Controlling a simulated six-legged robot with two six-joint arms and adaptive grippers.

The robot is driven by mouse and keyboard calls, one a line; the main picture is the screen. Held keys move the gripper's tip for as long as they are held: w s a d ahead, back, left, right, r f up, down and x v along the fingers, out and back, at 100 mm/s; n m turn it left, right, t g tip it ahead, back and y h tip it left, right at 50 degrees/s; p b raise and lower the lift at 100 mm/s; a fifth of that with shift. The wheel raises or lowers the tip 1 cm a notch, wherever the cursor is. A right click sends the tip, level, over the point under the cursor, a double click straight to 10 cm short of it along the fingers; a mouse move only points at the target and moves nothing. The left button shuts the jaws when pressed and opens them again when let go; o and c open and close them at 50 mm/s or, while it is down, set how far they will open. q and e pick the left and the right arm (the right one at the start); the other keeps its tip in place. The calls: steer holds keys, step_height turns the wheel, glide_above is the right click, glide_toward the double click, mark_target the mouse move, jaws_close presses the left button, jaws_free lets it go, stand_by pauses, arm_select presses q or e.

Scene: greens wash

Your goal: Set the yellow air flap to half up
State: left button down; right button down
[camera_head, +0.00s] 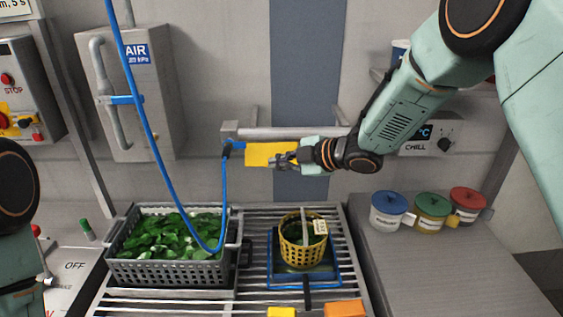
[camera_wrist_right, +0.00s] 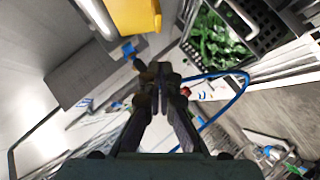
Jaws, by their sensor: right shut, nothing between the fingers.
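The yellow air flap (camera_head: 258,154) is on the wall below a grey horizontal bar, beside the end of the blue hose. In the head view it looks like a flat plate with its broad face toward me. My right gripper (camera_head: 284,160) is shut and empty, and its fingertips overlap the flap's right end. In the right wrist view, the flap (camera_wrist_right: 134,14) is at the top, above the shut fingertips (camera_wrist_right: 160,78). I see a gap there, but cannot tell the distance in depth. My left gripper is out of view; only part of my left arm shows at the left edge.
The blue hose (camera_head: 157,137) hangs left of the flap. Below are a grey crate of greens (camera_head: 172,270) and a yellow basket (camera_head: 301,254) on a slatted rack. Lidded jars (camera_head: 388,211) stand on the right counter. A grey AIR box (camera_head: 134,95) is at upper left.

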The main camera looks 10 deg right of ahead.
steer(key=s+f+b+v, duration=0.1)
steer(key=v, duration=0.9)
steer(key=s+f+m+g+h+b, duration=0.1)
steer(key=s+f+m+h+b, duration=0.2)
steer(key=f+m, duration=0.45)
steer(key=s+f+m+g+b, duration=0.1)
steer(key=s+f+m+b, duration=0.3)
steer(key=f, duration=0.7)
steer(key=s+f+m+g+h+b, duration=0.1)
steer(key=s+f+m+h, duration=0.1)
steer(key=s+f+m, duration=0.55)
steer(key=s+d+f+g+h+b, duration=0.1)
steer(key=s+f+g+b, duration=0.2)
steer(key=s+f, duration=0.9)
steer(key=s+d+f+m+g+h+b, duration=0.1)
steer(key=s+d+f+g+h+b, duration=0.1)
steer(key=s+f+b, duration=0.6)
steer(key=s+f+g, duration=0.1)
steer(key=s+f, duration=0.3)
steer(key=f, duration=0.2)
steer(key=shift+s+g+b, duration=0.3)
steer(key=shift+s, duration=0.05)
